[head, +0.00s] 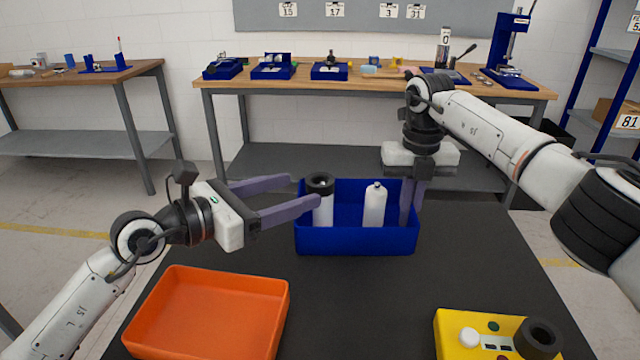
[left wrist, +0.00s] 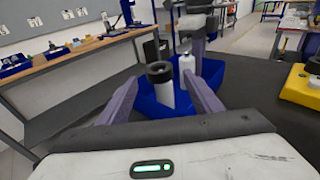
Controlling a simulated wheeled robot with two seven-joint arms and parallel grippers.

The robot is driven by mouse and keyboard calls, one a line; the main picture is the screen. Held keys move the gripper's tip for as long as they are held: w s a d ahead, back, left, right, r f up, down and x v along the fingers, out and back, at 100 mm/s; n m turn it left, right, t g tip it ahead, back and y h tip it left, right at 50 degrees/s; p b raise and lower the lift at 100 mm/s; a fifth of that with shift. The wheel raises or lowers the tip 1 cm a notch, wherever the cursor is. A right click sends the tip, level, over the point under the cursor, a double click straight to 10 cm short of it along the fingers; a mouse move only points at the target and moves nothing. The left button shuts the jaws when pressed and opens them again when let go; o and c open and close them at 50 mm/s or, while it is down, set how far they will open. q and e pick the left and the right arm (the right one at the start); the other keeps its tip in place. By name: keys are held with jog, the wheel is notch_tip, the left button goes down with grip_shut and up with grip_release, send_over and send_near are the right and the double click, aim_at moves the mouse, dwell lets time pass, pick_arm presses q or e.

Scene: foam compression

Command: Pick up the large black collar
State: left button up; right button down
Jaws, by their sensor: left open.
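A black collar (head: 320,184) sits around the top of a white cylinder (head: 323,212) in the left part of the blue bin (head: 356,241). Another black ring (head: 538,338) sits on the yellow box at the lower right; I cannot tell for sure which is the large collar. My left gripper (head: 304,190) is open, its fingers pointing at the collar on the cylinder. In the left wrist view the collar (left wrist: 159,70) shows between and beyond the fingers, with no clear contact. My right gripper (head: 412,210) points down at the bin's right end; its fingers overlap in view.
A white bottle (head: 374,206) stands in the bin's right half. An orange tray (head: 206,336) lies empty at the front left. The yellow box (head: 452,345) carries buttons. The black table (head: 370,300) is clear between them. Wooden benches stand behind.

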aim_at(309, 185)
pick_arm(q)
jog(key=shift+x, duration=2.7)
jog(key=shift+r, duration=0.2)
jog(key=c, duration=1.2)
notch_tip(309, 185, up, 12)
jog(key=g, duration=0.1)
jog(key=shift+c, duration=0.2)
jog(key=shift+m+h, duration=0.4)
jog(key=shift+m, duration=0.1)
notch_tip(309, 185, down, 10)
jog(key=shift+w+r, duration=0.15)
jog(key=shift+r, duration=0.1)
